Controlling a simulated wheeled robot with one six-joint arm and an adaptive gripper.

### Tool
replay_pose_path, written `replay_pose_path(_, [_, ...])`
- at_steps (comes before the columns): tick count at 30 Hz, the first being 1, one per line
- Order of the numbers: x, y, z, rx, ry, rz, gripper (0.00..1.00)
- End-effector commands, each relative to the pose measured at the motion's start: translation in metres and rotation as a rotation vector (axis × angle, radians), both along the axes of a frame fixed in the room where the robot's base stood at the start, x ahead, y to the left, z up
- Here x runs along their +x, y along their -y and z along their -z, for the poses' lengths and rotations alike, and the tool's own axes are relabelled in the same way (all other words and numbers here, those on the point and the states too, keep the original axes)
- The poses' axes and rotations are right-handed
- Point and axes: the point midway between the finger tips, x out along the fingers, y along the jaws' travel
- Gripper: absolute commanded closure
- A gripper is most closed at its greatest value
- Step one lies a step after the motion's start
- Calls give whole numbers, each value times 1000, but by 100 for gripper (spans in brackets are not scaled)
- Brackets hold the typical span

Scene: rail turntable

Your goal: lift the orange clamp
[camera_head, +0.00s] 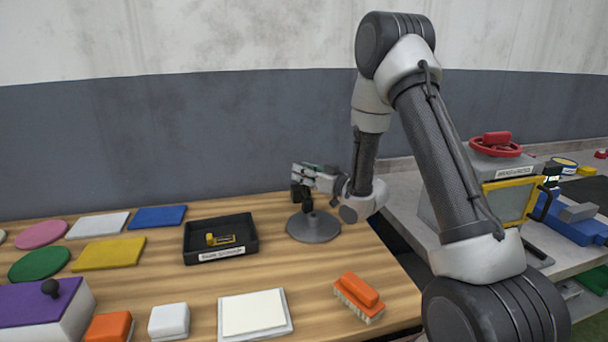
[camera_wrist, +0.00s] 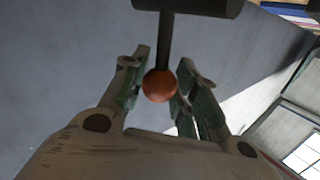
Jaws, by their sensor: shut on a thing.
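The orange clamp shows in the wrist view as a round orange knob (camera_wrist: 160,87) on a dark rod with a dark crossbar (camera_wrist: 190,6). My gripper (camera_wrist: 162,76) has its green-padded fingers on both sides of the knob and is shut on it. In the head view my gripper (camera_head: 304,173) is above the table, at the top of a short dark post on a round grey base (camera_head: 314,229). The knob is hidden there behind the fingers, and I cannot tell whether it is apart from the base.
A black tray (camera_head: 190,244) with a small yellow item stands left of the base. An orange brush (camera_head: 360,297) and a white pad (camera_head: 254,314) lie in front. Flat coloured pieces fill the table's left. A grey bench (camera_head: 402,203) with a red handwheel (camera_head: 495,145) is at right.

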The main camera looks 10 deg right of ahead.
Motion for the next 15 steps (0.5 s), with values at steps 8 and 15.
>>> replay_pose_path(8, [12,1,-10,0,-145,1,100])
replay_pose_path(15, [29,2,-17,-1,-358,4,100])
